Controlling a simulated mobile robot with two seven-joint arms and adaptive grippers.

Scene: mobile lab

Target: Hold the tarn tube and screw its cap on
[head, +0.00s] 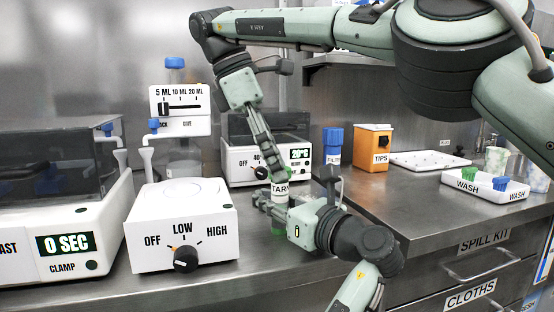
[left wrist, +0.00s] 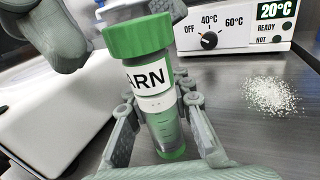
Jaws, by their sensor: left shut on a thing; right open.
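The tarn tube (head: 281,189) stands about upright, with part of its label readable. In the left wrist view the tube (left wrist: 158,120) shows greenish contents at its bottom. My left gripper (head: 270,204) is shut on the tube below its label, and its two fingers (left wrist: 160,112) flank it. A green cap (left wrist: 138,41) sits at the tube's top; I cannot tell how tight it is. My right gripper (head: 266,172) comes down from above, open, with its fingertips close to the tube's top.
A heater with a dial (head: 240,160) stands behind the tube. A LOW/HIGH dial box (head: 182,222) is to the left. White powder (left wrist: 270,97) lies on the bench.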

